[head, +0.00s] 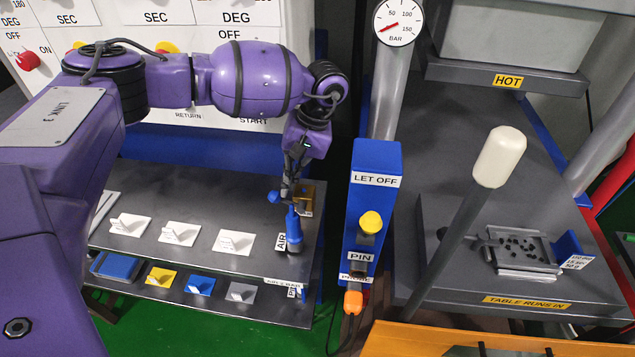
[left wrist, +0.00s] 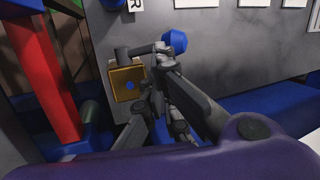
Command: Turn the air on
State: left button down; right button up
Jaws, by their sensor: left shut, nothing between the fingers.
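The air valve is a square brass block (head: 305,196) at the right end of the grey shelf, by the AIR label (head: 281,242). It also shows in the left wrist view (left wrist: 122,78), with a grey lever arm in front of it. A blue knob (head: 273,197) sticks out to the left of the block; in the left wrist view the knob (left wrist: 174,41) is at the upper middle. My left gripper (head: 291,190) is shut and empty, pointing down close beside the block and knob. I cannot tell whether it touches the lever. My right gripper is out of view.
A blue LET OFF box (head: 374,205) with a yellow knob stands to the right. A BAR gauge (head: 397,22) is above it. White tags (head: 180,234) line the shelf. A white-topped lever (head: 499,157) and a tray of dark pieces (head: 524,249) are farther right.

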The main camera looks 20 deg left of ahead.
pick_arm(q)
jog(key=shift+a+f, duration=0.15)
jog(key=shift+a, duration=0.15)
dwell(0.5)
jog(key=v, duration=1.2)
jog(key=shift+s, duration=0.15)
